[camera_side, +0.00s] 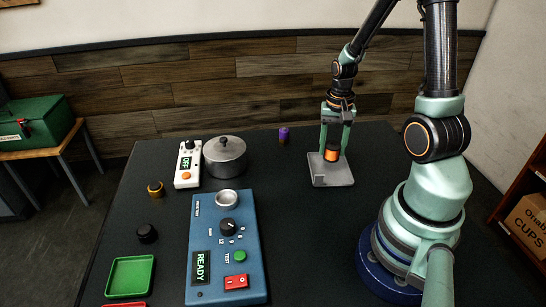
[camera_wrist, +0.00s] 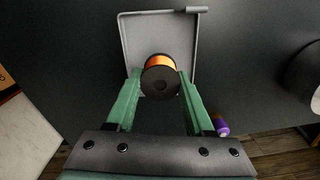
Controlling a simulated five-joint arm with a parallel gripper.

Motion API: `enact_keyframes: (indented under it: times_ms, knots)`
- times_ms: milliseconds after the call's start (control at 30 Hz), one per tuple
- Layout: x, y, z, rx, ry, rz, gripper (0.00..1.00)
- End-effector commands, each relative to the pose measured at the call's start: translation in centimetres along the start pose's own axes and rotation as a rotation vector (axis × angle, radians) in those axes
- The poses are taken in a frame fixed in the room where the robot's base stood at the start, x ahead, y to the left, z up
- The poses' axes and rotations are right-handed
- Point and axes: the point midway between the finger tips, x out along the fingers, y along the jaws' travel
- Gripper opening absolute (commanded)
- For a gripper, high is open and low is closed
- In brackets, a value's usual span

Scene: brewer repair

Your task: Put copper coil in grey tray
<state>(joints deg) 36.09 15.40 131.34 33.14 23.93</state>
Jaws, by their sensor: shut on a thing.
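The copper coil (camera_side: 331,154) is an orange winding on a black spool. My gripper (camera_side: 333,150) is shut on it, with one green finger on each side. In the wrist view the coil (camera_wrist: 160,77) sits between the fingertips, its dark round end facing the camera. The grey tray (camera_side: 333,178) is directly below and around the coil in the side view. In the wrist view the coil lies within the outline of the tray (camera_wrist: 135,40). I cannot tell whether the coil touches the tray floor.
A purple spool (camera_side: 284,135) stands behind the tray. A metal pot (camera_side: 225,157), a white meter (camera_side: 188,163) and a blue test panel (camera_side: 225,265) are to the left. A green tray (camera_side: 130,276) and black and brass knobs lie farther left. The table between panel and tray is clear.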

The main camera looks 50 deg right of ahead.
Motion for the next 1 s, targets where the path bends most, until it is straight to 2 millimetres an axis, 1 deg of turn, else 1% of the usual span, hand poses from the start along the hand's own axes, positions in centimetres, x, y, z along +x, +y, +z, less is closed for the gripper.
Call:
enact_keyframes:
  times_ms: [200, 300, 733, 767, 800, 833, 1000]
  knots:
    - [2.6, 0.1, 0.1, 0.000, -0.005, 0.002, 0.00]
    - [3.4, 0.0, 0.1, 0.000, -0.003, 0.001, 0.00]
    - [3.9, 0.0, 0.1, 0.000, -0.002, 0.001, 0.00]
    - [3.9, 0.0, 0.1, 0.000, -0.002, 0.001, 0.56]
    - [3.9, 0.0, 0.0, 0.000, -0.001, 0.000, 0.72]
    - [3.8, 0.0, 0.0, 0.000, -0.001, 0.000, 0.83]
    - [3.8, 0.0, 0.1, 0.000, -0.001, 0.000, 0.83]
